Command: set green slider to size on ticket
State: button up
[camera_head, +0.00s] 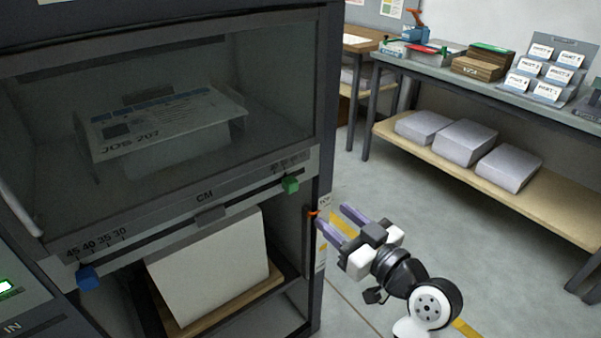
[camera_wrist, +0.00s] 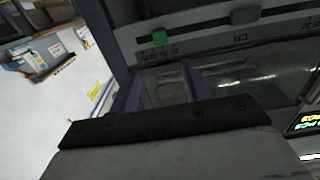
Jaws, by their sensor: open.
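The green slider (camera_head: 290,184) is a small block on the slotted rail marked CM, near the rail's right end. It also shows in the wrist view (camera_wrist: 159,37), beyond the fingers. The numbers beside it are too small to read. A ticket (camera_head: 160,125) marked JOB 207 lies behind the dark glass; its size text is not legible. My gripper (camera_head: 335,219) is open and empty, to the right of the machine's front and lower right of the green slider, apart from it. In the wrist view my fingers (camera_wrist: 160,85) are spread with nothing between them.
A blue slider (camera_head: 87,277) sits at the rail's left end, by marks 45, 40, 35, 30. A paper stack (camera_head: 210,265) stands in the bay below. A workbench (camera_head: 480,90) with boxes and cards is at the back right. The floor between is clear.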

aim_at(294, 184)
jog(key=p+x, duration=0.3)
jog(key=x, duration=0.9)
jog(key=shift+w+a+r, duration=0.1)
jog(key=shift+a, duration=0.05)
jog(key=shift+w+a+p, duration=0.3)
jog(key=shift+w+a, duration=0.05)
jog(key=shift+w, duration=0.1)
grip_shut()
